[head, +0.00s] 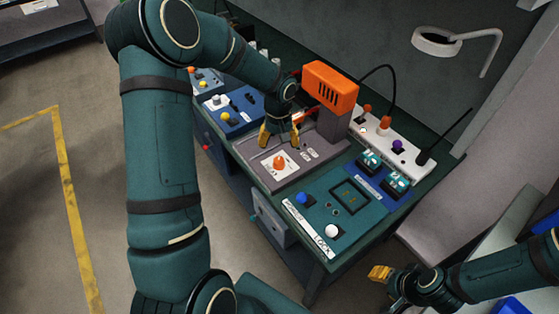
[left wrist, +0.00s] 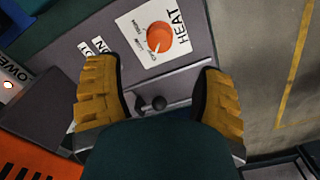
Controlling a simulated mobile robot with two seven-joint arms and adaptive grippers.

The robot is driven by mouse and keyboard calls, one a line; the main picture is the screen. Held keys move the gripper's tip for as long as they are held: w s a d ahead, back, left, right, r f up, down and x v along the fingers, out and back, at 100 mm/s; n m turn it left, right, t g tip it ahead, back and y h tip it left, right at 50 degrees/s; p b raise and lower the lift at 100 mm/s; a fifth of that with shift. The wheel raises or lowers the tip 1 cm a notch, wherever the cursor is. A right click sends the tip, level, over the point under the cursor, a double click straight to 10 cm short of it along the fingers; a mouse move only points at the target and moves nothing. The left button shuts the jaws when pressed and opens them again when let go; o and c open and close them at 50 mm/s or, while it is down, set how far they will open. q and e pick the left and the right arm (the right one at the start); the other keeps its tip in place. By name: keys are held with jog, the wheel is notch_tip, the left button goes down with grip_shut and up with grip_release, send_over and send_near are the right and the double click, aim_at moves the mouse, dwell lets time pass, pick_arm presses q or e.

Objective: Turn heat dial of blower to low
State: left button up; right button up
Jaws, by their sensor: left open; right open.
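The orange heat dial (head: 279,162) sits on a white label plate on the grey blower base (head: 262,178). In the left wrist view the dial (left wrist: 159,37) shows beside the word HEAT, with setting words on its left side. My left gripper (head: 279,139) is open with its yellow fingers above the base, just behind the dial. The dial lies ahead of the fingers, apart from them, and nothing is held. The orange blower (head: 330,87) stands behind on its grey post. My right gripper (head: 380,273) is open at the lower right, away from the bench.
A teal panel (head: 320,205) with blue and white knobs lies in front and right of the base. A white power strip (head: 393,143) with cables is behind it. A blue box (head: 232,112) with a yellow knob stands to the left. A lamp (head: 437,41) is at the upper right.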

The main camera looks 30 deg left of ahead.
aim_at(279, 160)
pick_arm(q)
notch_tip(279, 160, down, 9)
jog(key=shift+f+b, duration=0.1)
jog(key=shift+b, duration=0.35)
grip_shut()
